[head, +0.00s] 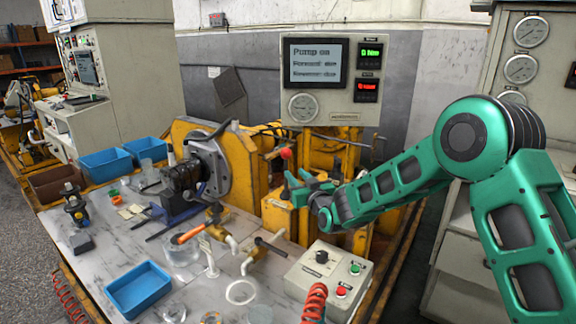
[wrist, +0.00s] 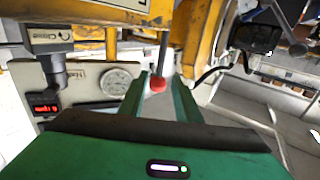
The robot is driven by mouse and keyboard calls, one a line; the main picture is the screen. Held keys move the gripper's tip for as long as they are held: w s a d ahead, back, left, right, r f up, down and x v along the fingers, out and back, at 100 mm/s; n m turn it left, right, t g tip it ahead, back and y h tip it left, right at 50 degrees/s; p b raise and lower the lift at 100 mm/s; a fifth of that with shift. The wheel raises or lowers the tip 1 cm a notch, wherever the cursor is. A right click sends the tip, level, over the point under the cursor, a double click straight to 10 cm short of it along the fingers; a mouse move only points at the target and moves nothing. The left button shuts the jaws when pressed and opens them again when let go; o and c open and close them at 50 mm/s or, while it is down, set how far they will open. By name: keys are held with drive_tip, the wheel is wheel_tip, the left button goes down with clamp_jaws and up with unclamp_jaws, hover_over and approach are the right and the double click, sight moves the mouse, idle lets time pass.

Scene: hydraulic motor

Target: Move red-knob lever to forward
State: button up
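The red-knob lever stands up from the yellow machine; its red knob (head: 286,153) is in the middle of the head view. In the wrist view the red knob (wrist: 158,84) appears between my two fingers, near their tips, with its grey shaft running up in the picture. My green gripper (head: 297,185) is just below and right of the knob in the head view. It is open in the wrist view (wrist: 161,80), with a gap visible beside the knob. I cannot tell whether a finger touches the lever.
A panel with a screen (head: 316,63) reading "Pump on", with forward and reverse lines, stands behind. A grey cabinet (head: 470,235) is at right.

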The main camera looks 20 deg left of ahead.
sight(287, 165)
drive_tip(key=x, duration=1)
clamp_jaws()
drive_tip(key=shift+w, duration=0.1)
